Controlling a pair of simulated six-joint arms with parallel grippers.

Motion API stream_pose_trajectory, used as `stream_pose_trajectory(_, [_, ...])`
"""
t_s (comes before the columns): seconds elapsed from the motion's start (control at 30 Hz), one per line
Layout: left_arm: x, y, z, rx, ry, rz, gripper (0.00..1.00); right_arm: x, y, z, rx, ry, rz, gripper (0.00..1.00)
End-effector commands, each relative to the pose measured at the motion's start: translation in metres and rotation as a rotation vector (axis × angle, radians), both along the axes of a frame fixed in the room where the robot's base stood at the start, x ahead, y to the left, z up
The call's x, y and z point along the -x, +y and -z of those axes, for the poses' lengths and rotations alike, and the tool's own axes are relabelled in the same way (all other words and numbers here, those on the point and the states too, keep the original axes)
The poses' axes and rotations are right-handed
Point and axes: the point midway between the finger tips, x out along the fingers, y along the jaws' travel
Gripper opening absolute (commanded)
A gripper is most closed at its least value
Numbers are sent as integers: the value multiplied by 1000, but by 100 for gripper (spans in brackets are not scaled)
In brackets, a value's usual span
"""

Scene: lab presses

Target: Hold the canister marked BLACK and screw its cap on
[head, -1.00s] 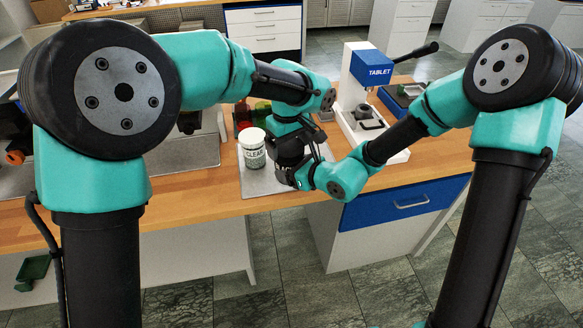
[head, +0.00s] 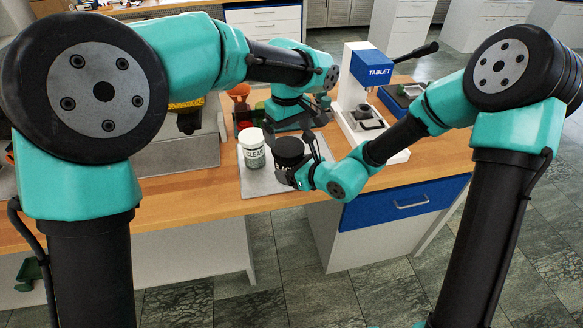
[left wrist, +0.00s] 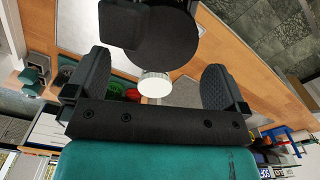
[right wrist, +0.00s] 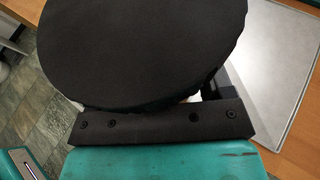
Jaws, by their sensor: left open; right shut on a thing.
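A black canister with a wide black cap (head: 288,147) stands upright on the pale mat (head: 259,182); its label is not readable. The cap sits on its top; how tight it is cannot be told. The cap fills much of the right wrist view (right wrist: 145,45) and shows at the top of the left wrist view (left wrist: 162,35). My right gripper (head: 303,168) is shut on the canister from the right. My left gripper (left wrist: 158,90) is open and empty, raised clear of the cap; its fingers are mostly hidden by its own wrist in the head view.
A white canister marked CLEAR (head: 252,152) stands just left of the black one, its white lid also in the left wrist view (left wrist: 155,84). A TABLET press (head: 364,100) stands at the right rear. Coloured containers and an orange object (head: 238,90) lie behind. The front table edge is close.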

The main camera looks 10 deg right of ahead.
Motion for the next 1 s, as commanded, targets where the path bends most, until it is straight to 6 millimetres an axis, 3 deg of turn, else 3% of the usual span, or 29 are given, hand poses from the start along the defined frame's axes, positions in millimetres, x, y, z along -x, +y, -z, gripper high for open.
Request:
stream_pose_trajectory(0.27, [0, 0, -2, 0, -1, 0, 100, 0, 0, 0, -1, -1, 0, 8])
stream_pose_trajectory(0.53, [0, 0, -35, 1, -2, 1, 100, 0, 0, 0, -1, -1, 0, 8])
stream_pose_trajectory(1.0, [0, 0, -27, -2, 1, 0, 100, 0, 0, 0, -1, -1, 0, 8])
